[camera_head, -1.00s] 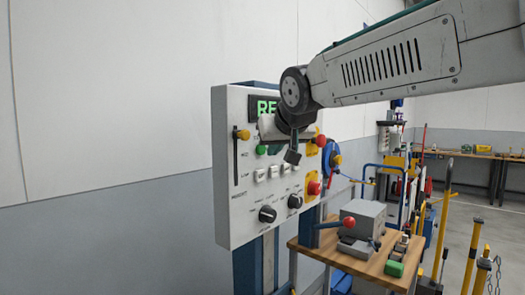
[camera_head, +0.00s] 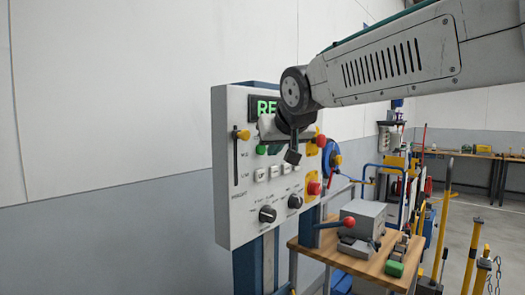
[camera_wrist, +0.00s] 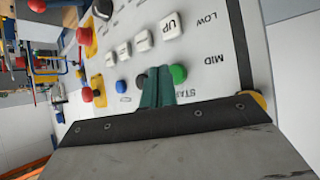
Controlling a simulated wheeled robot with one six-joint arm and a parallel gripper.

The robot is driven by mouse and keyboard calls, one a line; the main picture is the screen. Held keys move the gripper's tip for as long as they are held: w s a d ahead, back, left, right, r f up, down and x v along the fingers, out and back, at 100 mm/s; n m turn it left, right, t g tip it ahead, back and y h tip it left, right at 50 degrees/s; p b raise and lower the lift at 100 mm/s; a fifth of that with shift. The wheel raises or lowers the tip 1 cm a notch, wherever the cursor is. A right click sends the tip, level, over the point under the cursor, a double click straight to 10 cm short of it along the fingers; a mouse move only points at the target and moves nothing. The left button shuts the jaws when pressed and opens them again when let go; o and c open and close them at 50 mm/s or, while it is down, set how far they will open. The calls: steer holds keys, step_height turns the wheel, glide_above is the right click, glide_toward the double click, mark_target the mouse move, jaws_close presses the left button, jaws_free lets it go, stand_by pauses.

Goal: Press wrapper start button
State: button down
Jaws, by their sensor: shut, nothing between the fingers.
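The green start button (camera_wrist: 178,73) sits on the white control panel (camera_wrist: 205,60), with a partly covered label starting "STA" beside it. It also shows in the head view (camera_head: 261,150), just below the lit green display (camera_head: 266,106). My gripper (camera_wrist: 157,72) is shut and empty, its teal fingers pointing at the panel. In the wrist view the fingertips appear right beside the green button, between it and a dark button (camera_wrist: 141,80) that they partly cover. I cannot tell whether they touch the panel. In the head view my wrist hides the fingertips.
White buttons (camera_wrist: 171,24), a blue button (camera_wrist: 121,86) and red mushroom buttons on yellow plates (camera_head: 314,188) are on the same panel. Black knobs (camera_head: 267,214) sit lower. A wooden bench (camera_head: 370,265) with a grey box stands to the right.

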steer(key=shift+a, duration=0.1)
stand_by(0.3)
steer(key=shift+w+a, duration=0.25)
steer(key=shift+w+a, duration=0.3)
steer(key=shift+a, duration=0.1)
stand_by(0.8)
stand_by(0.3)
steer(key=shift+s+d, duration=0.55)
steer(key=shift+d, duration=0.15)
